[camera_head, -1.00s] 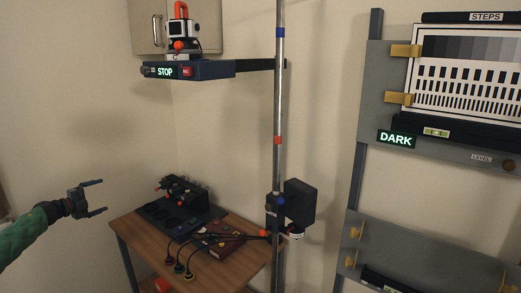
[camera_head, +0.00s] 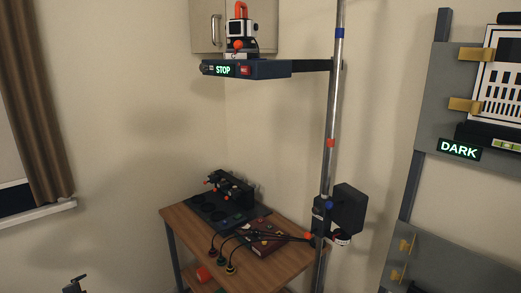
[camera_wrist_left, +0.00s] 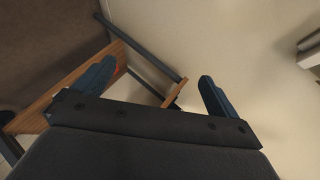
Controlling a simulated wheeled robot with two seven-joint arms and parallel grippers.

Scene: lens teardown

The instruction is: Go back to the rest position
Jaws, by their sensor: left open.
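My left gripper (camera_head: 75,283) shows only as a small tip at the bottom left edge of the head view, low and to the left of the wooden table. In the left wrist view my left gripper (camera_wrist_left: 158,84) has its two blue fingers spread wide with nothing between them. Behind the fingers are the table's wooden edge (camera_wrist_left: 62,88) and a dark table leg. My right gripper is in neither view.
The wooden table (camera_head: 265,280) holds a dark tray of parts (camera_head: 222,212), a dark red book (camera_head: 262,238) and cables. A metal pole (camera_head: 332,120) carries a shelf (camera_head: 262,70) marked STOP. A chart board (camera_head: 435,110) stands right. A curtain (camera_head: 35,110) hangs left.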

